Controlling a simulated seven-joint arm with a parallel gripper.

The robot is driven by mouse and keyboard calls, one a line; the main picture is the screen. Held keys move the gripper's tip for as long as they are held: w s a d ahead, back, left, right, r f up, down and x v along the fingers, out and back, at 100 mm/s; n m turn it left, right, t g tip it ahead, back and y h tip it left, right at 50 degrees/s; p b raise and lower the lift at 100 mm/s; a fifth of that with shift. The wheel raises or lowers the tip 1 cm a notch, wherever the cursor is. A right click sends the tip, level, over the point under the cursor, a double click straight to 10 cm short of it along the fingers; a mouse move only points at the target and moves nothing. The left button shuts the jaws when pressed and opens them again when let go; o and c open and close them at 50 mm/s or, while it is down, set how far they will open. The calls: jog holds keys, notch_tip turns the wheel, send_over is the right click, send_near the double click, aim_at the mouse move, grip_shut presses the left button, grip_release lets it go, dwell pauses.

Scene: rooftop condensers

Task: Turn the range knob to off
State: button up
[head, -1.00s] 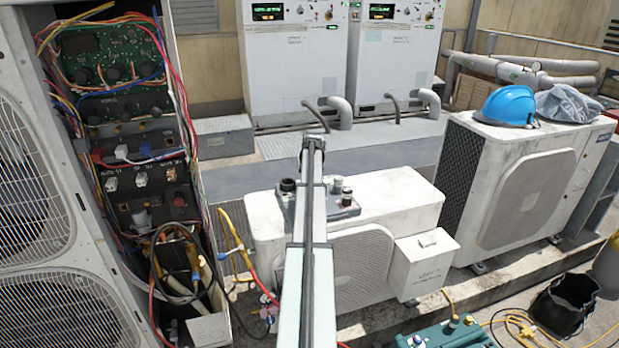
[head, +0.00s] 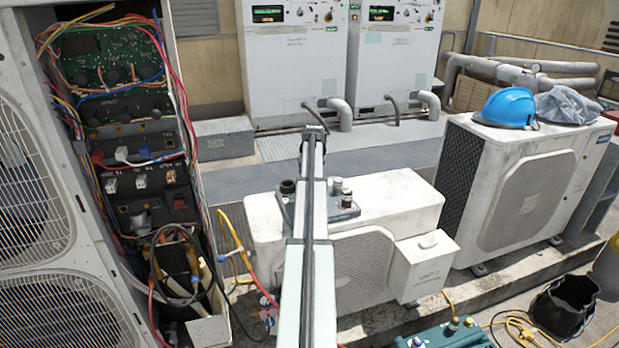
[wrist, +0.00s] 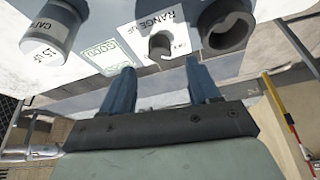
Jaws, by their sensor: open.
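The gap to the knob is hard to judge, and I see no contact. In the head view, the grey tester (head: 345,214) lies on top of the low white condenser unit (head: 405,196). My arm hides its middle, and I cannot pick out the range knob there.
In the wrist view, a grey capacitor (wrist: 53,28) stands left of the knob and a dark round fitting (wrist: 228,27) right of it. An open wiring cabinet (head: 140,150) is at left. A blue hard hat (head: 508,106) lies on the right condenser.

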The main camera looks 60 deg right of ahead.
jog(key=v, duration=0.8)
jog(key=shift+a+r, duration=0.15)
jog(key=shift+r, duration=0.15)
